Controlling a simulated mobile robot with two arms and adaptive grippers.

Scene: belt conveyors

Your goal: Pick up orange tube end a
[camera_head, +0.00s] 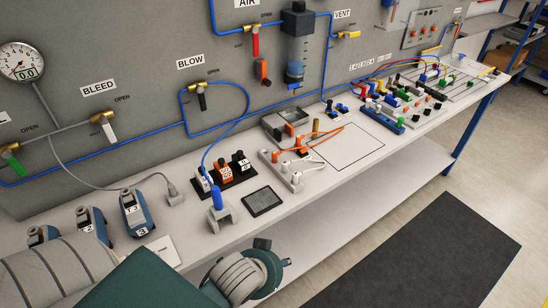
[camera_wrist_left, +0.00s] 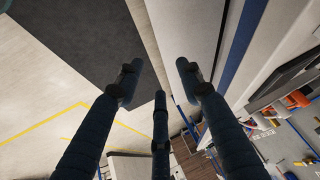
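A thin orange tube (camera_head: 322,138) lies on the bench near a white panel with a black outline. One end reaches up to the right over that panel; the other runs left toward an orange and black part (camera_head: 302,148) beside a light grey bracket (camera_head: 285,172). I cannot tell which end is end a. My left gripper (camera_wrist_left: 158,84) shows in the left wrist view with its dark fingers spread and nothing between them. It points at the floor and the bench side, away from the tube. My right gripper is in neither view.
My teal and grey arm fills the bottom left of the head view, in front of the bench edge. Blue tool-like units (camera_head: 136,212) and a dark mesh pad (camera_head: 263,201) are on the bench. Coloured connectors (camera_head: 390,103) crowd its far end. A dark mat (camera_head: 425,255) lies on open floor.

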